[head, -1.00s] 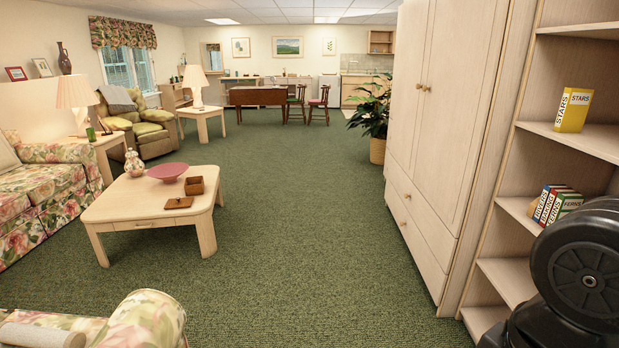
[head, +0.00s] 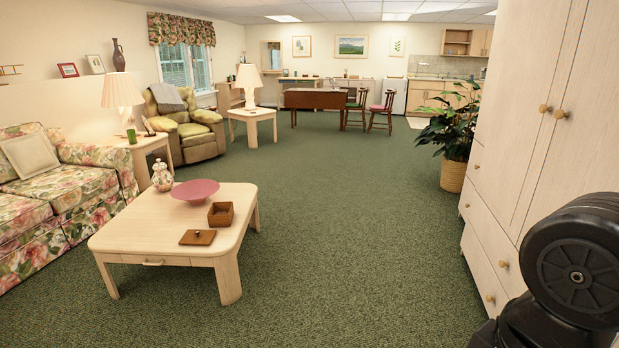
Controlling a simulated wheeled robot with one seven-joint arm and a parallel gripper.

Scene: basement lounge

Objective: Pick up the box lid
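The box lid (head: 198,237) is a small flat brown square with a little knob on top. It lies on the light wood coffee table (head: 135,238), near the front edge. The open brown box (head: 220,214) stands just behind and to the right of it. A pink bowl (head: 195,191) and a patterned vase (head: 162,177) stand farther back on the table. My gripper is not in view; only a black part of my arm shows at the lower right.
A floral sofa (head: 62,190) stands left of the table. A tall wardrobe (head: 520,130) rises on the right, with a potted plant (head: 453,176) beyond it. Green carpet (head: 345,250) is clear between the table and the wardrobe.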

